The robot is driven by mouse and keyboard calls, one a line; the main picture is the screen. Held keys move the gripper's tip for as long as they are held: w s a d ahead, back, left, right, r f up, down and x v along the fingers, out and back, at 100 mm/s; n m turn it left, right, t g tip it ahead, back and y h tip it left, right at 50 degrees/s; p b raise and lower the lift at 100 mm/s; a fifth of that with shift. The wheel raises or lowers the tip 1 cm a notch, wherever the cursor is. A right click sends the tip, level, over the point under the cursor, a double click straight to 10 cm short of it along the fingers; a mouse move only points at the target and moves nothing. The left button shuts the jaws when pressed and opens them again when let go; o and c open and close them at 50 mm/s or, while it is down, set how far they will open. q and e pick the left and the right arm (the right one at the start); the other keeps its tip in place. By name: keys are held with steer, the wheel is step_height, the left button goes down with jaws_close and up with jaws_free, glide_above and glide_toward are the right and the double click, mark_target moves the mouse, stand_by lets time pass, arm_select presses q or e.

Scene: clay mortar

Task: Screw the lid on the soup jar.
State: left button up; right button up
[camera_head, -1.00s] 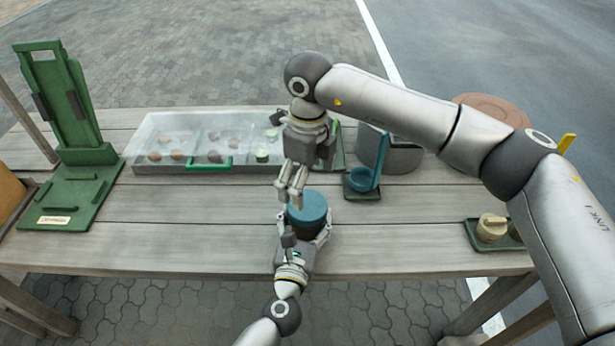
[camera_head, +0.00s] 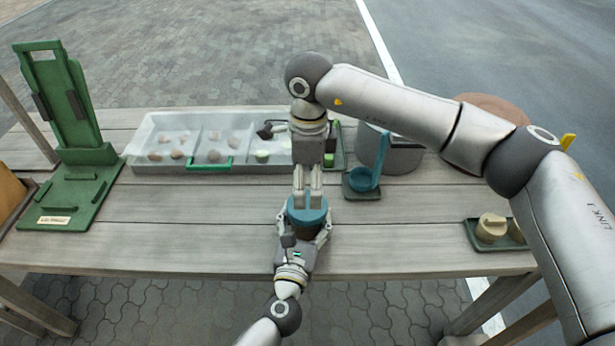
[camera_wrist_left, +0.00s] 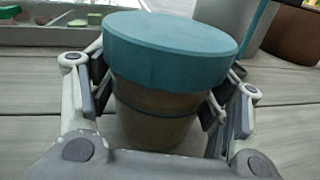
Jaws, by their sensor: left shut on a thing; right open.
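The soup jar (camera_wrist_left: 155,105) is a brown, tapering jar standing upright, with a teal lid (camera_wrist_left: 170,38) resting level on its top. How far the lid is threaded on cannot be seen. In the head view the lid (camera_head: 307,217) covers most of the jar. My left gripper (camera_head: 304,236) is shut around the jar body below the lid, with a finger on each side in the left wrist view. My right gripper (camera_head: 308,200) points down with its fingers open, overlapping the lid in the head view. No right finger shows on the lid in the left wrist view.
A sectioned tray (camera_head: 150,135) with several small lumps lies behind. A green stand (camera_head: 75,150) is at left. A grey pot (camera_head: 402,157) and a teal ladle on a holder (camera_head: 362,180) stand behind right. A small tray with beige pieces (camera_head: 491,228) sits at right.

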mark_target(307, 204)
step_height(307, 204, down, 8)
steer(key=shift+r, duration=0.25)
steer(key=shift+c, duration=0.4)
steer(key=c, duration=1)
steer(key=shift+m, duration=0.9)
steer(key=o, duration=1.2)
steer(key=shift+c, duration=0.2)
steer(key=shift+r, duration=0.1)
step_height(307, 204, up, 12)
